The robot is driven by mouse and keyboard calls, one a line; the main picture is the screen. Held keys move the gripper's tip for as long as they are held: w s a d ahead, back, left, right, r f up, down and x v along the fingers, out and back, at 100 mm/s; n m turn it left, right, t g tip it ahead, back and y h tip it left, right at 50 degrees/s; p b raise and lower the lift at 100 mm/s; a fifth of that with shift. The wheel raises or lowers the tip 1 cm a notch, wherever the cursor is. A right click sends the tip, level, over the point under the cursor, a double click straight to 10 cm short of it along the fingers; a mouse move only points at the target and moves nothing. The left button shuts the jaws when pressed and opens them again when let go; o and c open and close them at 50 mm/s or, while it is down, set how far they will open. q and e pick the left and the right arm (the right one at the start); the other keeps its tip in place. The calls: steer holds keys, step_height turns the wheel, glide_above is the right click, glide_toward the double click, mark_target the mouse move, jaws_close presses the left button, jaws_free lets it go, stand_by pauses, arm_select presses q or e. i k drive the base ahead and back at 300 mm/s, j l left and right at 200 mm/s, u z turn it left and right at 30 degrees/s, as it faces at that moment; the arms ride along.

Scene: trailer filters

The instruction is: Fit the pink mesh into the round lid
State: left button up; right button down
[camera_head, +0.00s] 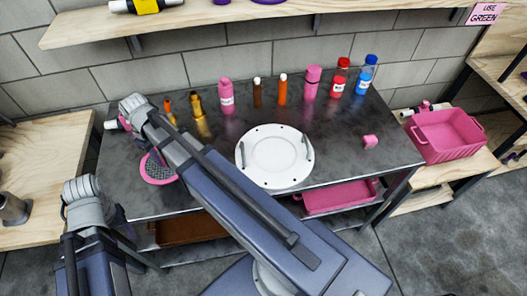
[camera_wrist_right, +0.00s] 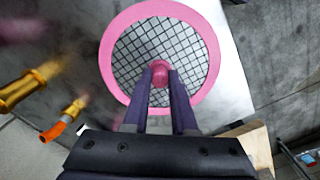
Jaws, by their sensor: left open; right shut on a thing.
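My right gripper (camera_wrist_right: 162,80) is shut on that knob. I cannot tell whether the mesh touches the table; my right arm partly hides it in the head view. My left gripper (camera_head: 121,215) is open and empty, off the table's left front corner.
Several bottles, including a pink one (camera_head: 226,97) and a blue-capped one (camera_head: 367,75), line the table's back. Brass nozzles (camera_head: 200,115) stand behind the mesh. A small pink piece (camera_head: 370,141) lies right of the lid. A pink crate (camera_head: 447,137) stands on the right-hand bench.

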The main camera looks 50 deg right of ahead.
mark_target(276, 157)
steer(key=k+l, duration=0.15)
steer(key=l, duration=0.2)
steer(key=k+l, duration=0.1)
steer(key=l, duration=0.2)
steer(key=k+l, duration=0.15)
steer(key=l, duration=0.2)
steer(key=k+l, duration=0.1)
steer(key=l, duration=0.2)
steer(key=k+l, duration=0.15)
steer(key=l, duration=0.2)
